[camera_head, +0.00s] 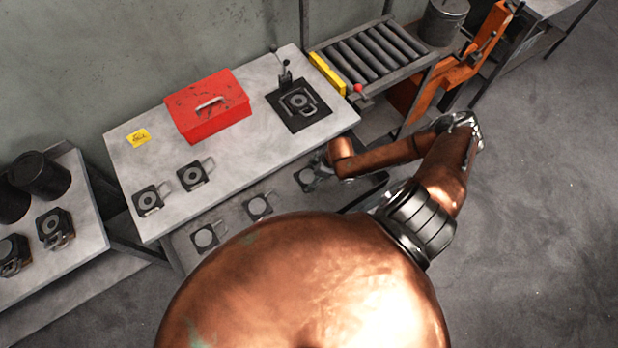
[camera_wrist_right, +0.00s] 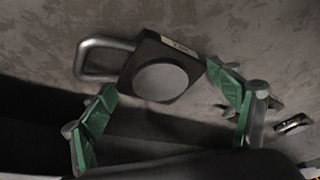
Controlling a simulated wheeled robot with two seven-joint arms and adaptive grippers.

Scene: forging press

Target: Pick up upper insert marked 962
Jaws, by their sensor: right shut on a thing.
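A dark square insert (camera_wrist_right: 160,82) with a pale round face, a loop handle on its left and a small label shows in the right wrist view. The label is too small to read. My right gripper (camera_wrist_right: 164,92) has its green fingers on either side of this insert and is shut on it. In the head view the gripper (camera_head: 318,174) is at the right end of the lower shelf, partly covering the insert (camera_head: 304,178). Two similar inserts, one (camera_head: 260,206) nearer and one (camera_head: 205,237) farther left, lie on that shelf. My left gripper is not in view.
Above the shelf, the table (camera_head: 245,165) carries a red box (camera_head: 208,118), a yellow note (camera_head: 138,137), two dark inserts (camera_head: 148,201) and a black plate (camera_head: 320,118) with a fixture. A roller conveyor (camera_head: 370,55) stands behind right. A left table (camera_head: 80,200) holds dark parts. Floor at right is clear.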

